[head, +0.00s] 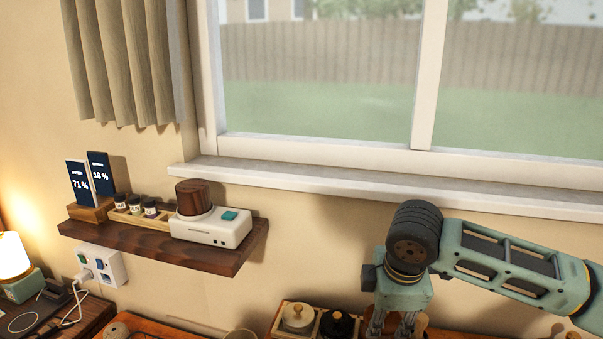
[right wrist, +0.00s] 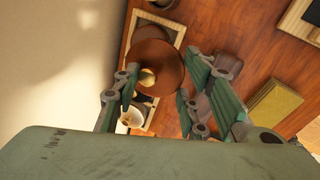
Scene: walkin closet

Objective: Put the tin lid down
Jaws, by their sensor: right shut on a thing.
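My right gripper (head: 394,324) points down at the bottom edge of the head view, its fingertips cut off. In the right wrist view the gripper (right wrist: 157,84) has its fingers on either side of a round brown lid (right wrist: 155,58) with a small brass-coloured knob (right wrist: 147,77). The gripper is shut on this lid, above the wooden desktop. The exact finger contact is hard to see. A light-rimmed tray (right wrist: 178,35) lies partly hidden under the lid. My left gripper is not in view.
In the head view a white lidded pot (head: 298,316) and a black lidded pot (head: 337,325) stand left of my gripper. A wall shelf (head: 150,241) holds a white device (head: 210,229). The wrist view shows a yellowish block (right wrist: 274,107) on the right and bare wood (right wrist: 245,45).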

